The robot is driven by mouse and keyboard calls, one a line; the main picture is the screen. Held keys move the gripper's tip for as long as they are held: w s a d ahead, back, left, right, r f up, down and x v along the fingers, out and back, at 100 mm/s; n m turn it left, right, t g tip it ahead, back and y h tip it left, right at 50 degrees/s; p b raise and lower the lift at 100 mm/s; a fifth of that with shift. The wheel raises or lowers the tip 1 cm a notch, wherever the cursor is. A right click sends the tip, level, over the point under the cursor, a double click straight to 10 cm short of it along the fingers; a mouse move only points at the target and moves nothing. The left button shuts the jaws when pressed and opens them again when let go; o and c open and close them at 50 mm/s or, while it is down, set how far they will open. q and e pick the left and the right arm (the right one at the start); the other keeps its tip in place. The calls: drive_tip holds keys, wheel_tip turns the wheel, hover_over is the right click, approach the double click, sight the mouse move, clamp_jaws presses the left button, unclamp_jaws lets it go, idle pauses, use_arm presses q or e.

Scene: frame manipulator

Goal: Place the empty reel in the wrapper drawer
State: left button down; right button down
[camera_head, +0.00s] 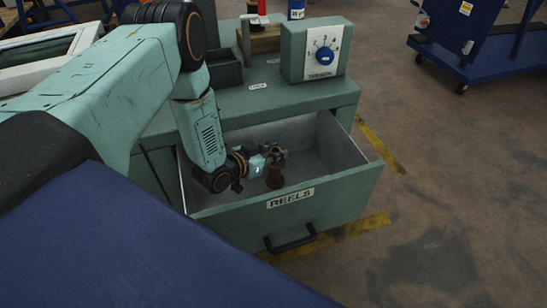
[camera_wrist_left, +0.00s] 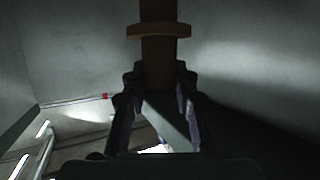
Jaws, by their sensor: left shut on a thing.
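A brown reel (camera_head: 275,177) is upright inside the open green drawer (camera_head: 345,185), whose front is labelled REELS. My left gripper (camera_head: 270,157) reaches down into the drawer and is shut on the reel near its upper part. In the left wrist view the reel (camera_wrist_left: 160,48) stands between the two dark fingers (camera_wrist_left: 155,100), with a flange beyond them. I cannot tell whether the reel touches the drawer floor. My right gripper is not in view.
A green cabinet top (camera_head: 285,100) behind the drawer carries a box with a blue dial (camera_head: 325,55), a dark tray (camera_head: 223,70) and a wooden block (camera_head: 265,40). A blue cart (camera_head: 490,55) stands at the far right. Open floor lies right of the drawer.

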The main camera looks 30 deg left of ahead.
use_arm(q)
drive_tip(key=shift+s+a+f, duration=0.1)
drive_tip(key=shift+f, duration=0.45)
drive_tip(key=shift+r, duration=0.1)
drive_tip(key=c, duration=1)
unclamp_jaws()
drive_tip(key=shift+c, duration=0.2)
